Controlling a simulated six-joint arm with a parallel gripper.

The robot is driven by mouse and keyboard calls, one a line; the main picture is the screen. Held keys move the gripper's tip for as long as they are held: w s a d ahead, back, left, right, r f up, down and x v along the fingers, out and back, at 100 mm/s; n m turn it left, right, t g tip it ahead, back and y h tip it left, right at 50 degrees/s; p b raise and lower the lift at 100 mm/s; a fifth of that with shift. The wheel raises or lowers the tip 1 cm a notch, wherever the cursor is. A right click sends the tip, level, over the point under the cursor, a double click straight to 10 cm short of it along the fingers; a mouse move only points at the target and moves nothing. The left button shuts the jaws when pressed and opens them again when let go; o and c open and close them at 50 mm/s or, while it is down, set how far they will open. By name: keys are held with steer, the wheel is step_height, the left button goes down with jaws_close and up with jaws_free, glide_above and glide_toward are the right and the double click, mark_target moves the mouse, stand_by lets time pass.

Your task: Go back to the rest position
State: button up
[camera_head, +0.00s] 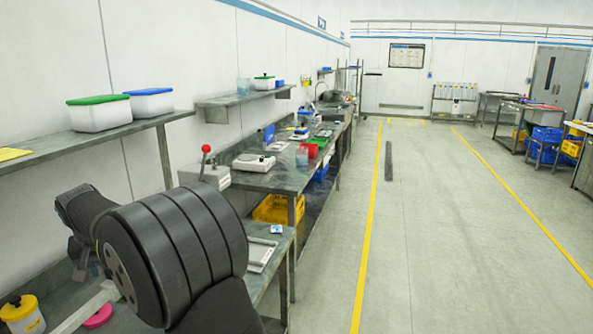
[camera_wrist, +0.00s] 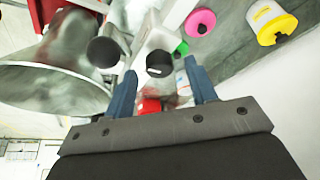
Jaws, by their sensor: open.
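My gripper (camera_wrist: 160,82) shows in the wrist view with its two blue fingers spread apart. I see nothing held between them. Beyond the fingers are a black round knob (camera_wrist: 159,63) and a small red object (camera_wrist: 149,105), but I cannot tell how far away they are. Another black knob (camera_wrist: 103,52) is just left of the fingers. A grey metal drum or cone (camera_wrist: 50,90) fills the left of the wrist view. In the head view my dark arm links cover the lower left, and the gripper itself does not show there.
A tub with a yellow lid (camera_wrist: 271,22) and a pink round item (camera_wrist: 200,22) lie to the upper right. The pink item also shows in the head view (camera_head: 98,317). Shelves with tubs (camera_head: 100,112) line the left wall.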

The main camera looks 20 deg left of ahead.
steer(key=shift+w+a+f, duration=0.1)
steer(key=shift+w+f, duration=0.05)
steer(key=shift+f, duration=0.2)
steer(key=v, duration=1.8)
steer(key=x, duration=1.8)
steer(key=shift+f, duration=0.1)
steer(key=n+g+y, duration=0.1)
steer(key=n, duration=0.2)
steer(key=shift+w+n, duration=0.1)
steer(key=shift+n, duration=0.3)
steer(key=n+g, duration=0.1)
steer(key=n, duration=0.3)
steer(key=shift+w+n+g+y, duration=0.15)
steer(key=shift+n+g+y, duration=0.15)
steer(key=shift+g, duration=0.1)
steer(key=n+g, duration=0.1)
steer(key=n, duration=0.3)
steer(key=shift+w+n+g, duration=0.15)
steer(key=shift+n+g, duration=0.15)
steer(key=shift+g, duration=0.1)
steer(key=shift+w+n+g+h, duration=0.1)
steer(key=shift+n+g+h, duration=0.25)
steer(key=shift+n, duration=0.75)
steer(key=shift+n+g+h, duration=0.25)
steer(key=shift+n+g, duration=0.2)
steer(key=shift+n, duration=0.65)
